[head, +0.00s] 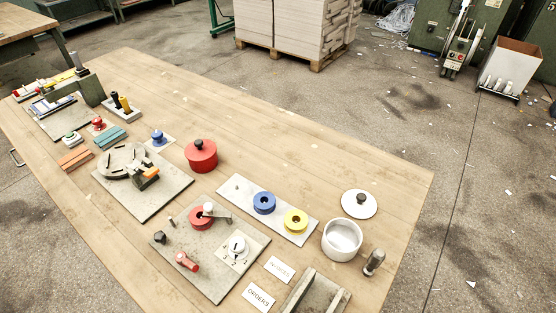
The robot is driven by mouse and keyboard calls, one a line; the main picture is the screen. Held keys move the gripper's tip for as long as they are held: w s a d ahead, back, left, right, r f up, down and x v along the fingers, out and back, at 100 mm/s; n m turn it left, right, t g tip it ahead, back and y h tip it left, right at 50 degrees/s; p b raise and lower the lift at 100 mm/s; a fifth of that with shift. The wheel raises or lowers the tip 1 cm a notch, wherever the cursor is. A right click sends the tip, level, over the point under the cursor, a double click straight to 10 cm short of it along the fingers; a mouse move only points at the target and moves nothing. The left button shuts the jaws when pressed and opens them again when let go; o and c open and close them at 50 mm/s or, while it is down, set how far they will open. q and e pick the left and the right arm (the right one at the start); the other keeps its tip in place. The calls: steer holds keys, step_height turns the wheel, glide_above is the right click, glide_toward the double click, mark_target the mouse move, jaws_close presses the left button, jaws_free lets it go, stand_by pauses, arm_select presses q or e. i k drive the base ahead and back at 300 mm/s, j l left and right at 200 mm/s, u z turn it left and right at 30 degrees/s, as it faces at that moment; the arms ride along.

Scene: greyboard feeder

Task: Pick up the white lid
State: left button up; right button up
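The white lid (359,205) is a round white disc with a dark knob on top. It lies near the right end of the wooden table, beside and behind an open white pot (342,240). The lid and the pot look separate. Neither of my grippers shows in the head view, so nothing is seen touching the lid.
The table (300,150) has a dark metal cylinder (374,262) right of the pot. A pale board (240,190) with blue and yellow rings lies left of it, and a red lidded pot (201,155) stands further left. Bare wood lies behind the lid.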

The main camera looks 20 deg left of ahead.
mark_target(359, 204)
steer(key=k, duration=1)
